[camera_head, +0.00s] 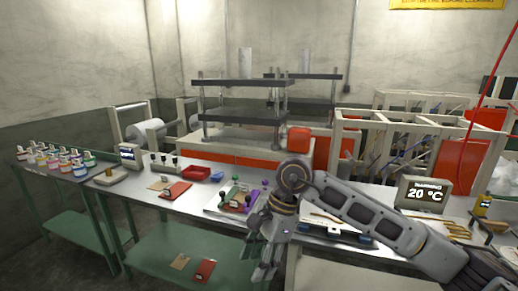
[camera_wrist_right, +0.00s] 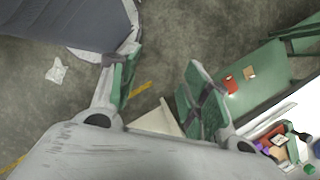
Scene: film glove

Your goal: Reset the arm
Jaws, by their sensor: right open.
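My right arm reaches in from the right in the head view, bent at a joint above the workbench's front edge. My right gripper (camera_head: 262,252) hangs downward in front of the bench, with its fingers apart. In the right wrist view the gripper (camera_wrist_right: 160,88) has its two green-padded fingers wide apart. Only floor and part of a pale surface show between them, so it is empty. My left gripper does not show in either view.
The workbench (camera_head: 133,192) holds a red tray (camera_head: 196,173), a red packet (camera_head: 175,190), a clamp fixture (camera_head: 232,200) and a temperature display (camera_head: 424,194). A green lower shelf (camera_head: 190,250) lies below. Presses (camera_head: 242,95) stand behind. Bottles (camera_head: 60,160) stand on the left table.

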